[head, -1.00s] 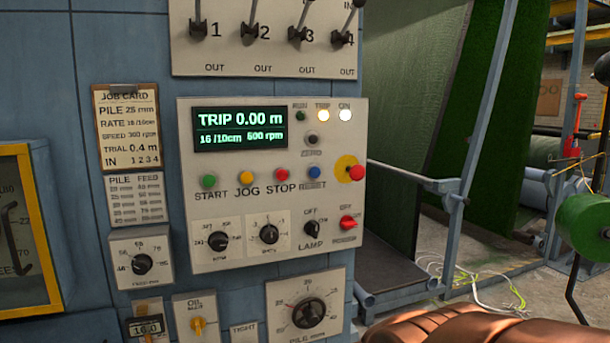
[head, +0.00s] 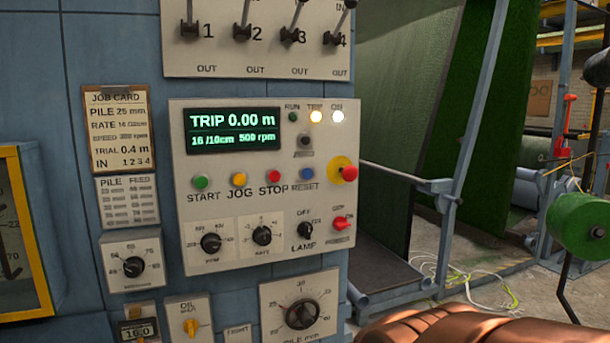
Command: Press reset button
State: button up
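The blue RESET button (head: 307,173) is at the right end of the button row on the pale control panel (head: 215,262). To its left are the red STOP button (head: 274,176), the amber JOG button (head: 239,179) and the green START button (head: 200,182). The display (head: 235,131) reads TRIP 0.00 m, with 16/10cm and 500 rpm below. Nothing covers RESET. My gripper is not in view.
A red mushroom button on a yellow disc (head: 349,174) sits close right of RESET. A dark button (head: 305,141) is above it, and the LAMP switch (head: 304,230) below. Numbered levers (head: 243,33) project above the panel. A green spool (head: 580,224) stands at the right.

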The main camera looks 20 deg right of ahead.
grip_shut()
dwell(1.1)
